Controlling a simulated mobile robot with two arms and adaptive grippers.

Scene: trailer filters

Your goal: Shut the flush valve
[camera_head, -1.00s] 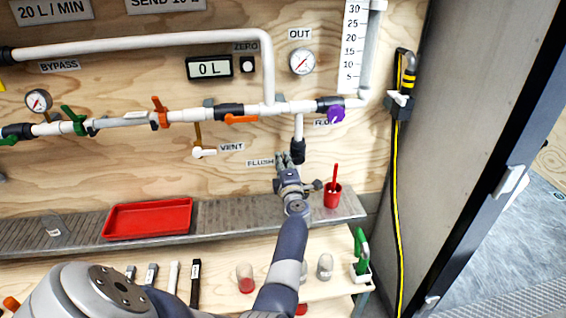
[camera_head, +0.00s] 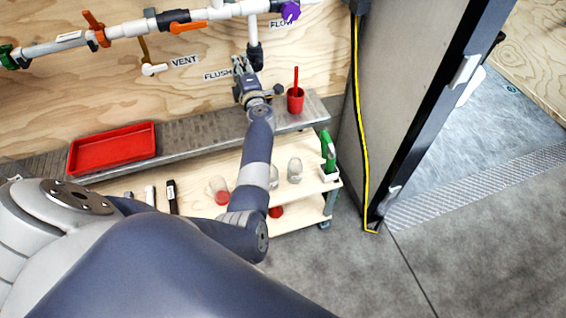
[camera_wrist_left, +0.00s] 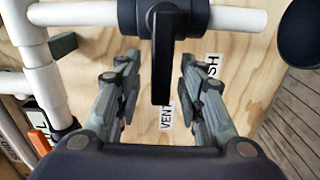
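The flush valve is a black fitting (camera_head: 255,54) on a white vertical pipe, beside the FLUSH label (camera_head: 217,75) on the plywood wall. In the left wrist view its black lever (camera_wrist_left: 162,75) points down the picture from the valve body on a white pipe. My left gripper (camera_head: 243,68) is at the valve in the head view. In the left wrist view its fingers (camera_wrist_left: 158,70) are spread, one on each side of the lever, with gaps on both sides. In the head view the gripper hides part of the valve. My right gripper is not in view.
A metal shelf (camera_head: 200,131) below holds a red tray (camera_head: 112,147) and a red cup (camera_head: 295,102). The white vent valve (camera_head: 153,69), orange handles (camera_head: 188,27) and purple flow knob (camera_head: 290,12) are close by. A yellow-striped cable (camera_head: 360,130) hangs at the right.

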